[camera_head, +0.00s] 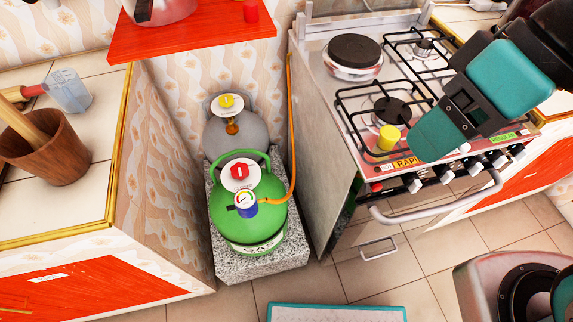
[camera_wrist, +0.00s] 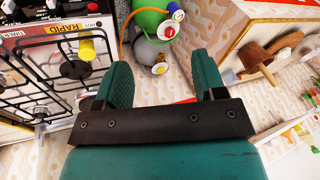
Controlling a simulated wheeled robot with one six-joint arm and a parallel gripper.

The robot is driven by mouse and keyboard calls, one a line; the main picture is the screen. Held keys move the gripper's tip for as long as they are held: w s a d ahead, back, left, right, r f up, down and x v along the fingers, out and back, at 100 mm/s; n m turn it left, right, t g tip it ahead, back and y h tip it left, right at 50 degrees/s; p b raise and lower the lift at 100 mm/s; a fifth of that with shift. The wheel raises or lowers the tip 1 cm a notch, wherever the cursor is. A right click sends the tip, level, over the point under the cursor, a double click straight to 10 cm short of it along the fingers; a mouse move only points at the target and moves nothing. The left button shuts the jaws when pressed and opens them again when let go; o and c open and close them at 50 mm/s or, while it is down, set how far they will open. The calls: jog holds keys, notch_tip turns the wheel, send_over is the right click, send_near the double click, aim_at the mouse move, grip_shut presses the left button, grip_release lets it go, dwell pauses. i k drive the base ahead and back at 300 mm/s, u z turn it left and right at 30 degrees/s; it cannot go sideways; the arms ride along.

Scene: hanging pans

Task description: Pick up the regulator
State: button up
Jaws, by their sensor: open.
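The regulator (camera_head: 246,206), a small blue-purple piece with a round gauge, sits at the front of the green gas cylinder (camera_head: 252,222). An orange hose (camera_head: 291,130) runs from it up the wall beside the stove. In the wrist view the regulator (camera_wrist: 177,15) shows at the top, beyond my fingertips. My gripper (camera_head: 436,135) has teal fingers and hangs above the stove, well to the right of the cylinder. In the wrist view both fingers of my gripper (camera_wrist: 165,75) are spread apart with nothing between them.
A grey cylinder (camera_head: 230,135) with a yellow cap stands behind the green one, on a speckled stone block (camera_head: 290,254). The stove (camera_head: 325,110) stands right; a tiled counter (camera_head: 100,90) with a wooden mortar (camera_head: 45,148) is left. A red shelf (camera_head: 190,35) overhangs the cylinders.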

aim_at(246, 203)
jog(key=u, duration=0.4)
jog(key=k, duration=1.1)
jog(key=u, duration=1.6)
jog(key=i, duration=1.5)
jog(key=z, duration=0.95)
